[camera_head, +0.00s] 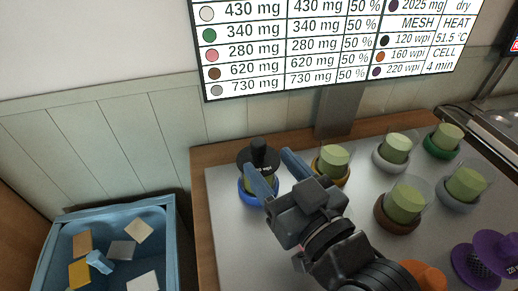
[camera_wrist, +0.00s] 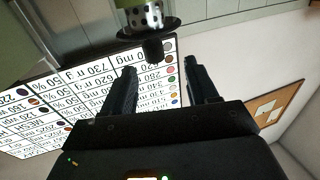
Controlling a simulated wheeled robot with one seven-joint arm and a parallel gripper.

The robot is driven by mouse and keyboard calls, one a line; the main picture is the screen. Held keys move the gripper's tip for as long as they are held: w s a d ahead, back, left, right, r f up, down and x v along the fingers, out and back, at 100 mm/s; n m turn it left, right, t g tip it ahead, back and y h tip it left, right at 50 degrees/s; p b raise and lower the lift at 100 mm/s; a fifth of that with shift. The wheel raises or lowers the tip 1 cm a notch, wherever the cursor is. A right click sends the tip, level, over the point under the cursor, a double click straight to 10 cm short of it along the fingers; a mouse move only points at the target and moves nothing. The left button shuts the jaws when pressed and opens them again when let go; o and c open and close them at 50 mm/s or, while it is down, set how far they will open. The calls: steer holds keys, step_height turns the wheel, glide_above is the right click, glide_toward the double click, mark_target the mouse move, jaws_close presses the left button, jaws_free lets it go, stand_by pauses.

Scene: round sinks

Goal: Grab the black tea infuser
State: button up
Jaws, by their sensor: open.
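The black tea infuser (camera_head: 262,156) has a dark round disc with an upright knob handle and sits on a cup in a blue ring holder (camera_head: 260,196) at the tray's far left corner. In the wrist view its handle (camera_wrist: 153,49) points toward the gap between my fingers, with the disc and a perforated part behind it. My gripper (camera_head: 268,160) is open, its two fingers directed at the infuser. In the wrist view the fingertips (camera_wrist: 160,70) are just short of the handle, which appears apart from both fingers. My fingers partly hide the cup in the head view.
Several green-filled cups in coloured ring holders, such as a brown one (camera_head: 396,216), stand to the right. A purple infuser (camera_head: 475,267) and an orange object (camera_head: 428,278) lie nearer. A blue bin (camera_head: 58,243) is at left. A printed screen (camera_head: 330,45) stands behind.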

mark_target(255, 138)
steer(key=x, duration=0.2)
steer(key=p+x, duration=0.1)
steer(key=x, duration=0.5)
steer(key=shift+w+d+r, duration=0.2)
steer(key=shift+d, duration=0.1)
jaws_close()
stand_by(0.3)
